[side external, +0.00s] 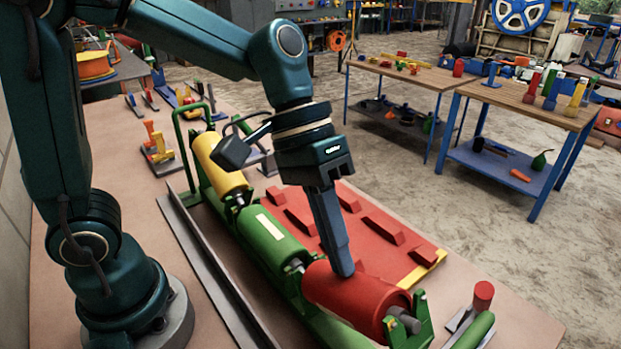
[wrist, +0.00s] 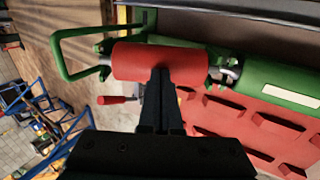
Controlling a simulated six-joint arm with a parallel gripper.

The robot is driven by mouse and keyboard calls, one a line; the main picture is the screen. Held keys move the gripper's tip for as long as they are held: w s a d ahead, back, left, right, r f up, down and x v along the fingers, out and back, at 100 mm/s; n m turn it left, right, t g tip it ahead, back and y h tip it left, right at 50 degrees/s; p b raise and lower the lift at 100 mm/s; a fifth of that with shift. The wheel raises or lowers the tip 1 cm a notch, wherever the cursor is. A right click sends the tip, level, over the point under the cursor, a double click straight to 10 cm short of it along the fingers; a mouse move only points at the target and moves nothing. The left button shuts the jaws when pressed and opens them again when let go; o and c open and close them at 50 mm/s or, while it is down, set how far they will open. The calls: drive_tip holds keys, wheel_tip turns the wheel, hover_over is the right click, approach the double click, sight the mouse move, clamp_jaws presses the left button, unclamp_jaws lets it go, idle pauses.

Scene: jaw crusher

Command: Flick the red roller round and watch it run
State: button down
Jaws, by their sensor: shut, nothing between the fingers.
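The red roller (side external: 352,297) is the nearest of three rollers in a row on a green frame (side external: 420,318). A pale grey shaft end shows at its right side. My gripper (side external: 344,272) is shut, with its fingertips pointing down at the top of the red roller. In the wrist view the red roller (wrist: 130,60) lies across the upper middle, and my shut fingers (wrist: 161,72) overlap its lower edge. The tips look to be touching the roller or very close to it; I cannot tell which. Nothing is held.
A green roller (side external: 262,236) with a pale label and a yellow roller (side external: 218,163) sit further along the frame. A red ribbed plate (side external: 375,235) lies to the right. A grey rail (side external: 215,275) runs along the left. A red-topped cylinder (side external: 483,294) stands near the front right.

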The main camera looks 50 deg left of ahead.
drive_tip(key=shift+a+r, duration=0.2)
drive_tip(key=shift+r, duration=0.25)
drive_tip(key=shift+w, duration=0.15)
drive_tip(key=w+f, duration=0.1)
drive_tip(key=w, duration=0.5)
drive_tip(key=shift+d+f, duration=0.2)
drive_tip(key=shift+d, duration=0.15)
drive_tip(key=s, duration=1.3)
drive_tip(key=shift+s, duration=0.3)
drive_tip(key=shift+r, duration=0.1)
